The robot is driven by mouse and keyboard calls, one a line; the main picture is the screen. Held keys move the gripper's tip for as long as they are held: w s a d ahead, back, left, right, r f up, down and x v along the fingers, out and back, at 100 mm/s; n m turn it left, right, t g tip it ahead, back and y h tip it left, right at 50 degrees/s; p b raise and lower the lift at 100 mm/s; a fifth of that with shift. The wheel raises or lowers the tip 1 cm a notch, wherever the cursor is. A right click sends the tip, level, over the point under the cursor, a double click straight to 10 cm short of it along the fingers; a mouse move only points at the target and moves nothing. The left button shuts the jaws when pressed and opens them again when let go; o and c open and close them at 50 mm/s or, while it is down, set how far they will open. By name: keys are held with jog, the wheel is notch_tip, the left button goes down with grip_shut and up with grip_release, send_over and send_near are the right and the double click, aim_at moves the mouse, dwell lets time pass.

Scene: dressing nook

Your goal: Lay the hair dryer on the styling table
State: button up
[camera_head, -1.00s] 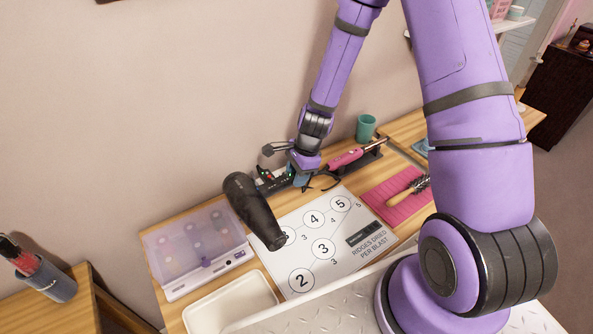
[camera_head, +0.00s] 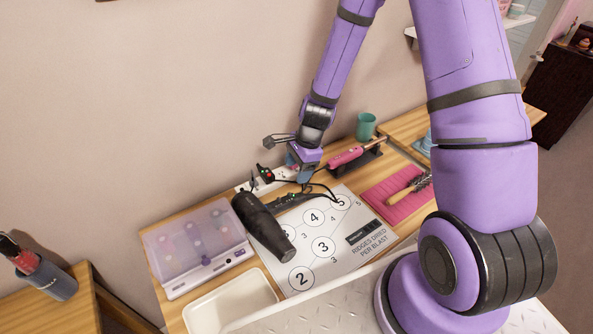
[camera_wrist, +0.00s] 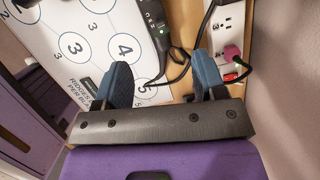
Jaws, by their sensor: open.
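The black hair dryer (camera_head: 265,228) lies on its side on the wooden styling table (camera_head: 166,308), its barrel partly over the white numbered mat (camera_head: 345,262). Its handle extends right towards my gripper, and the handle also shows in the wrist view (camera_wrist: 156,30) with a black cord leading from it. My gripper (camera_head: 303,180) is just beyond the handle's end, near the back of the table. In the wrist view my gripper (camera_wrist: 163,78) has its two blue fingers wide apart, with only the cord and mat edge seen between and beneath them.
A white power strip (camera_wrist: 227,25) with plugs is close to my gripper at the wall side. A pink curling iron (camera_head: 345,158) on a holder and a teal cup (camera_head: 366,126) stand right. A brush lies on a pink mat (camera_head: 385,209). A lidded case (camera_head: 195,245) and white tray (camera_head: 232,304) are left.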

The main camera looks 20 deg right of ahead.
jog(key=s+d+r+n+t, duration=0.1)
jog(key=s+r+n, duration=0.2)
jog(key=r, duration=0.6)
jog(key=s+d+r+n+h, duration=0.1)
jog(key=s+r+n, duration=0.2)
jog(key=r, duration=0.6)
jog(key=s+d+r+n+t, duration=0.1)
jog(key=s+d+r+n, duration=0.15)
jog(key=r, duration=0.75)
jog(key=s+d+r+n+t+h, duration=0.1)
jog(key=s+r+n, duration=0.3)
jog(key=s, duration=0.3)
jog(key=s+d+r+n+t+h, duration=0.1)
jog(key=s+r+n, duration=0.3)
jog(key=s+r, duration=0.2)
jog(key=s, duration=0.2)
jog(key=shift+s+n+t, duration=0.3)
jog(key=shift+n+t, duration=0.05)
jog(key=shift+t, duration=0.05)
jog(key=shift+r, duration=0.35)
